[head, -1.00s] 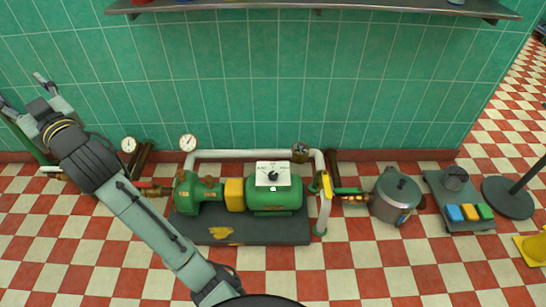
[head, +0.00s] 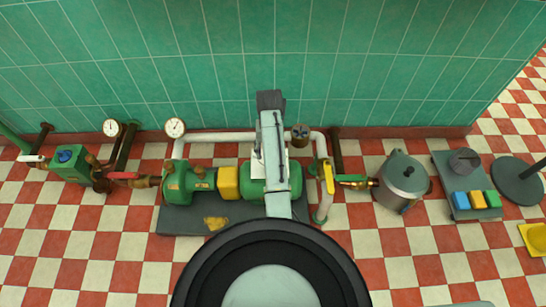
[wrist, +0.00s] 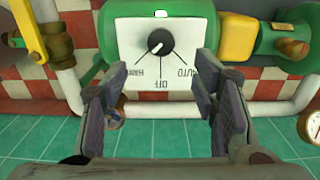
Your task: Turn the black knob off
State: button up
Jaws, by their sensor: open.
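The black knob (wrist: 160,43) sits on a white switch plate (wrist: 140,27) marked HAND, OFF and AUTO, which appear upside down in the wrist view. The knob's white pointer line slants to the lower left, toward HAND. The plate is on the green motor (head: 251,184). My gripper (wrist: 160,95) is open and empty, its two fingers spread on either side below the plate, with the knob between and beyond them. In the head view my arm covers the knob and most of the plate (head: 257,165); I cannot make out the fingers there.
A white pipe (head: 225,137) runs behind the motor. A yellow lever (head: 328,178) stands to its right, and a yellow coupling (head: 228,182) to its left. A grey pot (head: 402,182) and a button panel (head: 461,214) are farther right. The green wall is close behind.

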notch_tip(320, 180, down, 10)
jog(key=shift+s+f, duration=0.1)
jog(key=shift+c, duration=0.3)
jog(key=c, duration=1.1)
jog(key=n, duration=0.1)
jog(key=n+p, duration=0.2)
jog(key=shift+r+n, duration=0.25)
jog(key=shift+n, duration=0.15)
jog(key=shift+f+n+p, duration=0.1)
jog(key=shift+n+p, duration=1.1)
jog(key=shift+n, duration=1.3)
jog(key=shift+a, duration=0.1)
